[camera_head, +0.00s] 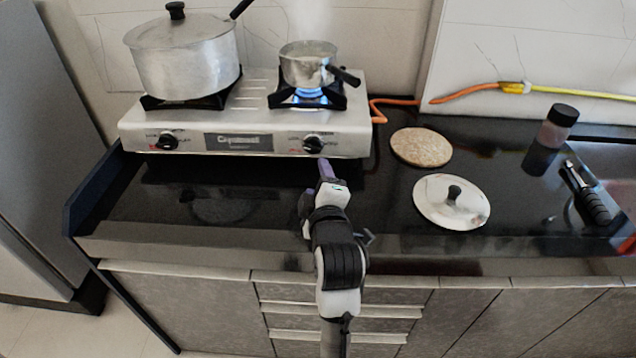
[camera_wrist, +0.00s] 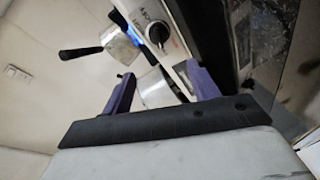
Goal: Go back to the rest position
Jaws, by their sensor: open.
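My gripper (camera_head: 326,172) is in front of the stove, near its right knob (camera_head: 313,145), above the black counter. In the wrist view its two purple fingers (camera_wrist: 158,85) stand apart with nothing held between them. The stove (camera_head: 240,140) is white with two burners. A small metal pot (camera_head: 307,64) sits on the right burner over a blue flame. A large lidded pot (camera_head: 185,60) sits on the left burner. In the wrist view the knob (camera_wrist: 157,36) and the small pot (camera_wrist: 122,45) show beyond the fingers.
To the right on the counter (camera_head: 370,215) lie a round cork-like mat (camera_head: 421,147), a metal lid (camera_head: 451,202), a dark-capped jar (camera_head: 556,127) and a black-handled tool (camera_head: 586,193). An orange and yellow hose (camera_head: 480,93) runs along the back. The counter left of my gripper is clear.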

